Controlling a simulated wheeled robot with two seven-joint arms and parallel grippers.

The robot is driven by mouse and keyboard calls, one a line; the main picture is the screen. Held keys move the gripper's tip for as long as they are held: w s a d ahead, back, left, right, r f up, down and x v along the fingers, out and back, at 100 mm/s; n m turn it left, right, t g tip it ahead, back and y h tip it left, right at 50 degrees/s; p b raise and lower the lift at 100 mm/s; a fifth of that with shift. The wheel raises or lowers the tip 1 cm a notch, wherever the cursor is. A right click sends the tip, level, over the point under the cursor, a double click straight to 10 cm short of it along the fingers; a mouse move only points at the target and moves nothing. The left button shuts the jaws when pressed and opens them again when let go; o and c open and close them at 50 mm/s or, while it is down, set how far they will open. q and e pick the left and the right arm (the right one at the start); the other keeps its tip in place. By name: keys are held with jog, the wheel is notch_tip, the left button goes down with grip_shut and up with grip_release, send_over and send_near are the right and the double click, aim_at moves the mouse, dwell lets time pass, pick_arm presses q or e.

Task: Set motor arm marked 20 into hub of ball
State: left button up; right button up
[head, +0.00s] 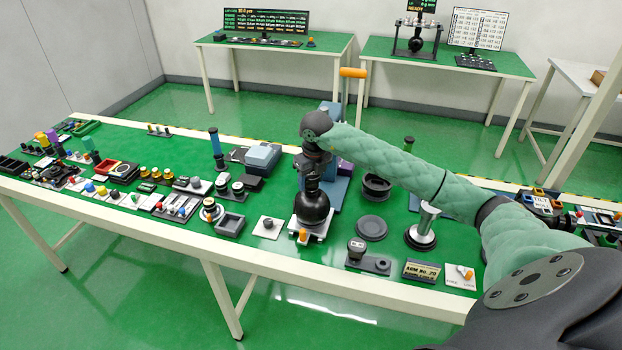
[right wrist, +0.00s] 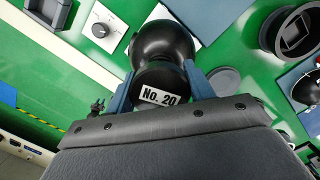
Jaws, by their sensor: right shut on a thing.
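The black ball (head: 313,208) rests on a pale square base on the green table; it also shows behind the held part in the wrist view (right wrist: 165,42). My right gripper (head: 312,168) is directly above the ball, pointing down. In the wrist view its two blue fingers (right wrist: 161,88) are shut on the dark round motor arm (right wrist: 152,76), whose white label reads "No. 20". The motor arm lines up with the ball and overlaps it in view. The hub is hidden, so I cannot tell whether they touch. My left gripper is not in view.
A plate reading "ARM No. 20" (head: 423,270) stands at the front right, beside a dark two-part holder (head: 368,257). A dial plate (head: 268,227) is left of the ball. Many small parts crowd the left.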

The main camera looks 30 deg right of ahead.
aim_at(313, 174)
jog(key=shift+f, duration=0.15)
jog(key=o, duration=1.1)
jog(key=shift+o, duration=0.2)
jog(key=shift+r+b, duration=0.35)
jog(key=shift+r, duration=0.1)
jog(key=r, duration=0.2)
jog(key=r+b, duration=0.1)
jog(key=r, duration=0.1)
jog(key=r+b, duration=0.1)
jog(key=shift+s+r, duration=0.35)
jog(key=shift+r, duration=0.05)
jog(key=shift+s+r, duration=0.1)
jog(key=shift+r, duration=0.5)
